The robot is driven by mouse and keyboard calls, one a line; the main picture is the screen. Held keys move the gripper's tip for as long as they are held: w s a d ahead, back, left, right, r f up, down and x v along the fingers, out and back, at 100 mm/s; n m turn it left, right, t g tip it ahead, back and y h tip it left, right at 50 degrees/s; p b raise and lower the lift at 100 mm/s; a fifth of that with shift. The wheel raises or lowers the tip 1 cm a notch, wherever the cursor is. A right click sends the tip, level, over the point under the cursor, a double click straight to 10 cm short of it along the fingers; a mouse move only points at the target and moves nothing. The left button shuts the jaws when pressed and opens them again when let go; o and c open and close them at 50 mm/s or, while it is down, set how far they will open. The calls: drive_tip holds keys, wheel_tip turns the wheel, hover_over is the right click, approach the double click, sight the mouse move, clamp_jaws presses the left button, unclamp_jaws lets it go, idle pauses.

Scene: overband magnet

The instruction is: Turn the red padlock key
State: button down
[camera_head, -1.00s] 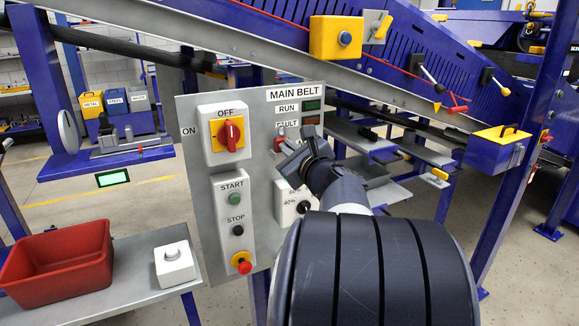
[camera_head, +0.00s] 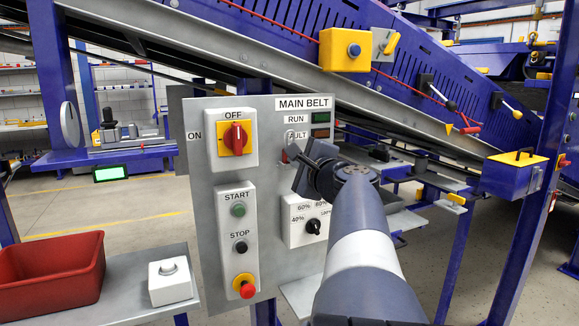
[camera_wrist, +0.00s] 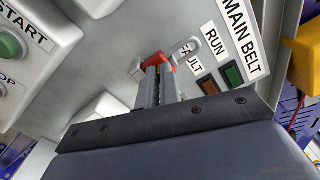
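The red padlock (camera_wrist: 152,61) shows just beyond my fingertips in the wrist view, with a pale shackle-like loop (camera_wrist: 187,48) beside it. In the head view only a small red part of the padlock (camera_head: 285,155) shows, at the right of the grey control panel, under the FAULT label. My gripper (camera_wrist: 160,72) points at the panel, its two fingers close together at the padlock. The fingers hide the key and part of the lock body. I cannot tell whether they touch or grip anything.
The panel (camera_head: 206,230) carries a red and yellow rotary switch (camera_head: 235,138), START and STOP buttons, a red mushroom button (camera_head: 247,289) and a speed dial (camera_head: 314,227) just below my gripper. A red bin (camera_head: 52,275) and a white button box (camera_head: 171,281) stand at lower left.

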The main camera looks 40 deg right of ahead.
idle(0.4)
drive_tip(key=c, duration=1.6)
unclamp_jaws()
drive_tip(key=v, duration=1.1)
drive_tip(key=shift+w+d, duration=0.1)
drive_tip(key=shift+w, duration=0.05)
drive_tip(key=x, duration=1)
drive_tip(key=shift+w, duration=0.35)
drive_tip(key=shift+s+f, duration=0.1)
